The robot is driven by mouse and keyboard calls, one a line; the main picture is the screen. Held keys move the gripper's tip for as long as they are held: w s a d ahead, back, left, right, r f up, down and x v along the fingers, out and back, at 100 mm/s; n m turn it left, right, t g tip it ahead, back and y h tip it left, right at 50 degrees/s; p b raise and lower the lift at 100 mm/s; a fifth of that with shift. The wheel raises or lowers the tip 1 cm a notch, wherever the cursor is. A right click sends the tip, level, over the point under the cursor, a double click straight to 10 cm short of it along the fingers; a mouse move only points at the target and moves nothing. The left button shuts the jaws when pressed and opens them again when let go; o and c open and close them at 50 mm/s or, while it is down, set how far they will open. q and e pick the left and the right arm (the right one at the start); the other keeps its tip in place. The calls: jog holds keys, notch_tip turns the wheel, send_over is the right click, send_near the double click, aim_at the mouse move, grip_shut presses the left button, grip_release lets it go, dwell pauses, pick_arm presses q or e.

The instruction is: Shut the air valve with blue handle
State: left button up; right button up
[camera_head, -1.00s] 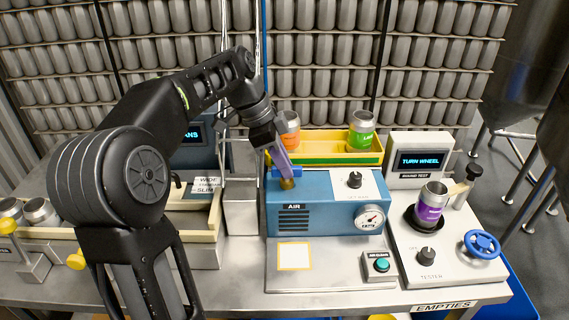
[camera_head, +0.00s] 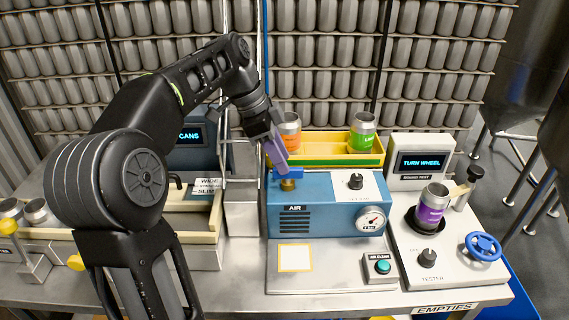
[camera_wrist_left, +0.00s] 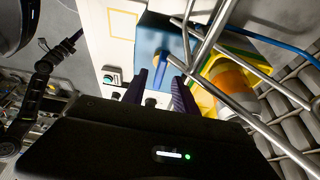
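The air valve has a blue handle (camera_head: 290,174) on a brass body (camera_head: 287,185), on top of the blue air box (camera_head: 325,210). The handle lies roughly crosswise, left to right, in the head view. My left gripper (camera_head: 279,163) is just above and behind the handle, its purple fingers pointing down.
A pressure gauge (camera_head: 370,219) and a knob (camera_head: 355,181) are on the box. A yellow-green tray (camera_head: 340,158) with cans stands behind it. Thin metal rods (camera_wrist_left: 215,40) pass close to the left gripper. A tester with a blue wheel (camera_head: 482,245) stands right.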

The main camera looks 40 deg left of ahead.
pick_arm(q)
jog(key=p+v, duration=0.4)
jog(key=v, duration=0.1)
jog(key=shift+r, duration=0.1)
dwell(0.5)
